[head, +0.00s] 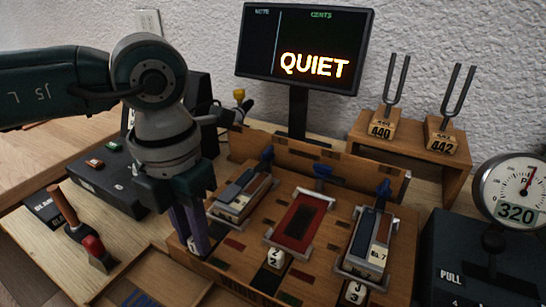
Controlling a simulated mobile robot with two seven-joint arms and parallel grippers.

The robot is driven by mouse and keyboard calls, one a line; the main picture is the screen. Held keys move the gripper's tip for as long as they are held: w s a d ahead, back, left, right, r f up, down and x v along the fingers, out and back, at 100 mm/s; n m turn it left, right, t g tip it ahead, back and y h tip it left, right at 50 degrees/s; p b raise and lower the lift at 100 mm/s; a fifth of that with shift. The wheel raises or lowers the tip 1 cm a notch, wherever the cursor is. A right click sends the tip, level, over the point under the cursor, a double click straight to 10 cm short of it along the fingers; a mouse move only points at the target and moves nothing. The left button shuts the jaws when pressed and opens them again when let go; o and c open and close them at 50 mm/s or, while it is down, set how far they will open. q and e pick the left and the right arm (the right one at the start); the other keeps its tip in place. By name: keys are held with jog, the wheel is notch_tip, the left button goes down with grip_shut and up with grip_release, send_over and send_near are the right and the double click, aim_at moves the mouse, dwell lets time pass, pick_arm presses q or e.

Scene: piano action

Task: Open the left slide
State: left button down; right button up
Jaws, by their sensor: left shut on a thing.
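A wooden board (232,262) carries three bays side by side, with blue knobs (323,171) along its back. The left bay holds a grey and dark block (236,193). The middle bay has an empty red bed (303,221), and the right bay holds another dark block (373,238). My left gripper (197,240) points down at the front left of the left bay. It is shut on the left slide there, whose pale front tab is mostly hidden by the fingers. How far the slide stands open cannot be told. My right gripper is not in view.
A screen (303,48) reading QUIET stands behind the board. Two tuning forks stand on a wooden shelf (420,140) at the back right. A dial gauge (514,192) and dark PULL box (475,262) are at right.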

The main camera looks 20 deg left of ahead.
pick_arm(q)
jog(key=shift+s, duration=0.3)
jog(key=shift+w, duration=0.1)
jog(key=c, duration=0.7)
grip_release()
jog(key=shift+r, duration=0.1)
notch_tip(320, 180, up, 10)
jog(key=shift+f, duration=0.1)
